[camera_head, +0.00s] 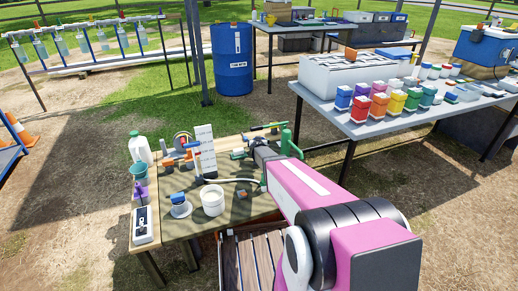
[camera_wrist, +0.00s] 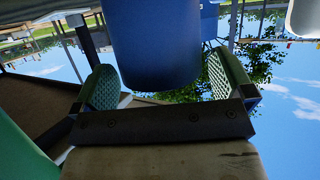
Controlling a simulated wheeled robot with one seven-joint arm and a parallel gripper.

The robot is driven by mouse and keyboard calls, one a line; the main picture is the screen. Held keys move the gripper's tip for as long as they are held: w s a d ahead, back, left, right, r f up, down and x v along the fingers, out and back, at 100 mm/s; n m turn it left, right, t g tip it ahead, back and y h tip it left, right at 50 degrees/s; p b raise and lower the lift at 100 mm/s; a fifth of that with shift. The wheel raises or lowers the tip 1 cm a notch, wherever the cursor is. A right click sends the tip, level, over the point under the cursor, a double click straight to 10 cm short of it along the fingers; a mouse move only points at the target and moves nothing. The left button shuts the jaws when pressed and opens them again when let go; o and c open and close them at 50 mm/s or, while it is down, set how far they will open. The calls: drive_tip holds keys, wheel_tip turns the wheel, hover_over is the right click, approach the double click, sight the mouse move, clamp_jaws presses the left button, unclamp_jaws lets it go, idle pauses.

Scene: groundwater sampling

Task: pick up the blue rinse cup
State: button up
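A large, smooth blue rounded body, which looks like the blue rinse cup (camera_wrist: 155,40), fills the upper middle of the upside-down wrist view. It lies ahead of and between my two green finger pads. My gripper (camera_wrist: 165,88) is open, and a gap shows at the right finger; I cannot tell whether the left one touches. In the head view my gripper (camera_head: 254,148) is at the back right of the wooden table (camera_head: 228,222). There the cup cannot be made out, probably hidden by the gripper and arm.
A green cylinder (camera_head: 287,140) stands close right of my gripper. A white upright panel (camera_head: 205,150), a white tub (camera_head: 213,200), a teal cup (camera_head: 139,171) and a white jug (camera_head: 140,149) stand to the left. A blue barrel (camera_head: 232,62) stands beyond on the ground.

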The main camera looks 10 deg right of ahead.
drive_tip(key=c, duration=0.7)
drive_tip(key=shift+s+r, duration=0.1)
